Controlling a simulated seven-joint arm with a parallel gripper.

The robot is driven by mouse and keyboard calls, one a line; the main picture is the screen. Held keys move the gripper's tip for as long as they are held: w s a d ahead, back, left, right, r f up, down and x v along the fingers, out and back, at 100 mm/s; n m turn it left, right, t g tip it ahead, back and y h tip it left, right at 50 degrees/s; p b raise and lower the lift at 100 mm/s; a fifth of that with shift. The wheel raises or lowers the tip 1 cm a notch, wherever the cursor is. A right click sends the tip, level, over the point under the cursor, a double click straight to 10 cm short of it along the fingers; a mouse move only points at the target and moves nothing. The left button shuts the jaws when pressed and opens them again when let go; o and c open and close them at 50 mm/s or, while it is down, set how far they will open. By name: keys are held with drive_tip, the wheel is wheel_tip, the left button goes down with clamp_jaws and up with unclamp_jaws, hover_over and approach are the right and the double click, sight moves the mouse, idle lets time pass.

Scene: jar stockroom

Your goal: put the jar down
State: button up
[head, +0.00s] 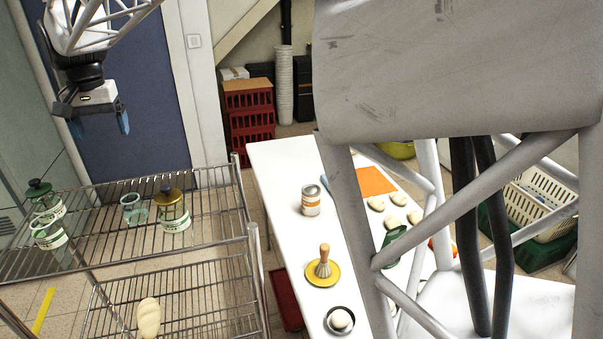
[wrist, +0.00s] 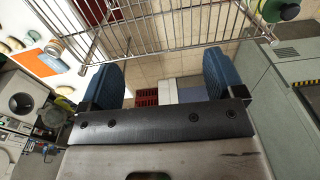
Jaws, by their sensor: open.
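Several jars stand on the upper wire shelf (head: 100,235) in the head view. A jar with a dark green lid (head: 42,200) is at the left, with an open labelled jar (head: 48,235) just in front of it. An open clear jar (head: 134,210) and a jar with a gold lid (head: 172,211) stand farther right. My gripper (head: 99,124) hangs above and behind the shelf, open and empty. In the wrist view its blue fingers (wrist: 160,78) are wide apart with nothing between them. A green-lidded jar (wrist: 289,11) shows at the top right there.
A pale object (head: 149,318) lies on the lower shelf. The upper shelf's middle back is bare.

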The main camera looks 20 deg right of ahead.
drive_tip(key=s+d+f+t, duration=0.1)
drive_tip(key=s+d, duration=0.6)
drive_tip(key=d, duration=0.6)
drive_tip(key=s+d, duration=0.8)
drive_tip(key=d, duration=0.4)
drive_tip(key=s+d+f, duration=0.5)
drive_tip(key=s+d, duration=0.2)
drive_tip(key=s, duration=0.4)
drive_tip(key=s+d+f+t, duration=0.1)
drive_tip(key=s+d+f, duration=0.5)
drive_tip(key=s+d, duration=0.2)
drive_tip(key=s, duration=0.2)
drive_tip(key=shift+s+f, duration=0.25)
drive_tip(key=shift+s, duration=0.1)
